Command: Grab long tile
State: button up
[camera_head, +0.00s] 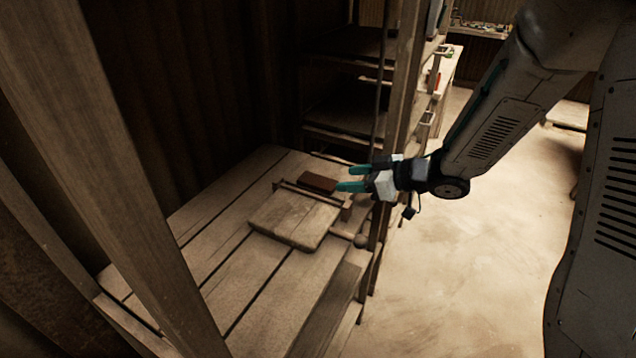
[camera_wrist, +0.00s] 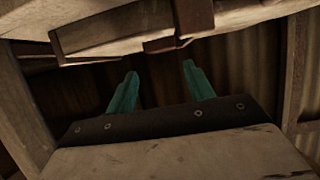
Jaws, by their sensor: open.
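A reddish-brown long tile (camera_head: 318,183) lies on the wooden bench, behind the square wooden board of the press (camera_head: 293,218). My gripper (camera_head: 345,177) is open, with its two teal fingers pointing left toward the tile. The fingertips appear just right of the tile's end, with a small gap in the picture. In the wrist view my gripper (camera_wrist: 160,69) has nothing between its fingers. A dark brown piece shows above the fingertips there; I cannot tell whether it is the tile.
The slatted wooden bench (camera_head: 240,280) is bare at the front left. A wooden post (camera_head: 120,170) crosses the left foreground. A shelf rack (camera_head: 345,115) stands behind the bench, and its upright is close behind my gripper. Open floor (camera_head: 460,270) lies to the right.

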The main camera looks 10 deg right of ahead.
aim_at(319, 181)
jog(key=x, duration=0.7)
jog(key=shift+a+f, duration=0.15)
jog(key=shift+a, duration=0.15)
jog(key=c, duration=0.9)
